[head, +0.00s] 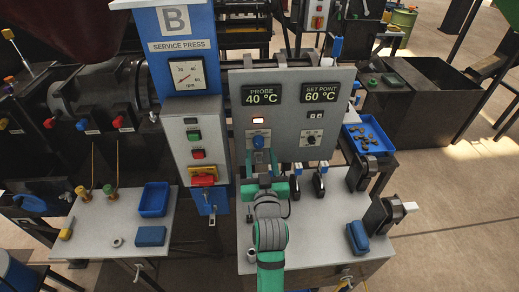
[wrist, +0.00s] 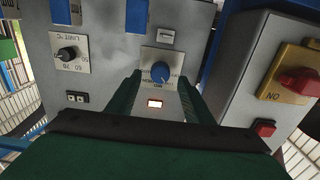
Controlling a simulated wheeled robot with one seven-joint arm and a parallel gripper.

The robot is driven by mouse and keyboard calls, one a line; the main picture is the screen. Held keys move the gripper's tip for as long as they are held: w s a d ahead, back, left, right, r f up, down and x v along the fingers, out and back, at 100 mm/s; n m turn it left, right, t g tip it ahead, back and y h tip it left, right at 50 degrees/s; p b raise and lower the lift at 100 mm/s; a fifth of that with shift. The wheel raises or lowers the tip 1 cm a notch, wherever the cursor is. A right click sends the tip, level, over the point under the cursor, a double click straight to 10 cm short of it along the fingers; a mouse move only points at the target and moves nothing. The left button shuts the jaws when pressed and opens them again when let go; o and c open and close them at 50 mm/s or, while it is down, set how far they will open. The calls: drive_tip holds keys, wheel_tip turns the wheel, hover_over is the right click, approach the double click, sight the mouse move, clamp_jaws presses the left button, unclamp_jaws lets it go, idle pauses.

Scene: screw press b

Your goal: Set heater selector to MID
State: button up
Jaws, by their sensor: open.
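The heater selector is a blue knob (head: 258,142) on a light plate at the lower left of the grey control panel (head: 285,90). In the wrist view the knob (wrist: 160,73) has a white pointer mark and small lettering around it that I cannot read surely. My gripper (head: 264,178) is just below and in front of the knob in the head view. In the wrist view my gripper (wrist: 160,82) is open, with one dark green finger on each side of the knob's lower part. I cannot tell whether the fingers touch it.
A black limit knob (head: 311,140) sits beside the selector. A lit indicator (head: 258,120) is above it. Displays read probe 40 °C and set point 60 °C. The service press column (head: 185,130), with a red switch (head: 203,180), stands close on the left. A grey table (head: 325,235) lies below.

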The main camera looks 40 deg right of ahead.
sight(259, 146)
drive_tip(key=shift+x, duration=1.8)
drive_tip(key=shift+c, duration=0.6)
drive_tip(key=c, duration=0.9)
drive_tip(key=m, duration=0.4)
drive_tip(key=shift+a, duration=0.1)
drive_tip(key=shift+m, duration=2)
